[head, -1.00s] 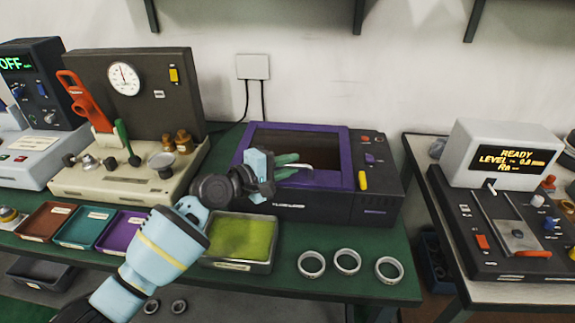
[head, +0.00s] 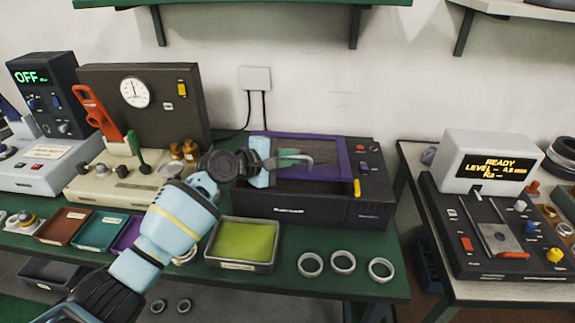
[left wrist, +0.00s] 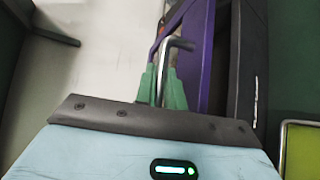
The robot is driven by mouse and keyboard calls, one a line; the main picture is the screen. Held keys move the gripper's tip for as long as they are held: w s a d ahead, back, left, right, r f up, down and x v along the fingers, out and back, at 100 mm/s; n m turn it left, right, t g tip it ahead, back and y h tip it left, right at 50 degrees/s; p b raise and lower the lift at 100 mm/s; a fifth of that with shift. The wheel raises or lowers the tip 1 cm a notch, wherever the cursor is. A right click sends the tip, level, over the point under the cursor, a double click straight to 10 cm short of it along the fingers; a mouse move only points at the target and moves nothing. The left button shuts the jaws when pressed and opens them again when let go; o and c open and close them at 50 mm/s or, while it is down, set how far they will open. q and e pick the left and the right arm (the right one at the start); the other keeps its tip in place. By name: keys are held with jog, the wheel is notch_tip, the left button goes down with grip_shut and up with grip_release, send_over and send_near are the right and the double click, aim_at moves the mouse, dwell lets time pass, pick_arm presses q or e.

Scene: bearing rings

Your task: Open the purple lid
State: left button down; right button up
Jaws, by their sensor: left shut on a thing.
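The purple lid (head: 345,160) is a purple frame around a dark window, on top of a dark box-shaped machine (head: 318,210). My left gripper (head: 296,158) is over the lid, its green fingers shut on the lid's silver bar handle (head: 308,163). In the left wrist view, the green fingers (left wrist: 162,88) close on the handle (left wrist: 178,43), with the purple lid (left wrist: 193,75) just to the right. A dark strip shows beside the lid there; I cannot tell how far it is raised. My arm hides the lid's left part. My right gripper is not in view.
A tray with a green pad (head: 243,242) stands in front of the machine. Several metal rings, one of them here (head: 343,262), lie at the table's front edge. A beige press with a gauge (head: 134,93) stands to the left. A second table (head: 500,293) is at right.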

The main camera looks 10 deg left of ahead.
pick_arm(q)
jog(key=shift+n+g, duration=0.5)
jog(key=shift+g, duration=0.1)
jog(key=r, duration=0.1)
jog(key=w+r+p, duration=0.1)
jog(key=r, duration=0.1)
jog(key=w+r, duration=0.1)
jog(key=r, duration=0.1)
jog(key=shift+w+r, duration=0.15)
jog(key=shift+w+r+y, duration=0.25)
jog(key=shift+y, duration=0.05)
jog(key=w+r+g, duration=0.1)
jog(key=r, duration=0.1)
jog(key=w+r+n+g+b, duration=0.1)
jog(key=w+r, duration=0.1)
jog(key=shift+w+n, duration=0.2)
jog(key=shift+n, duration=0.1)
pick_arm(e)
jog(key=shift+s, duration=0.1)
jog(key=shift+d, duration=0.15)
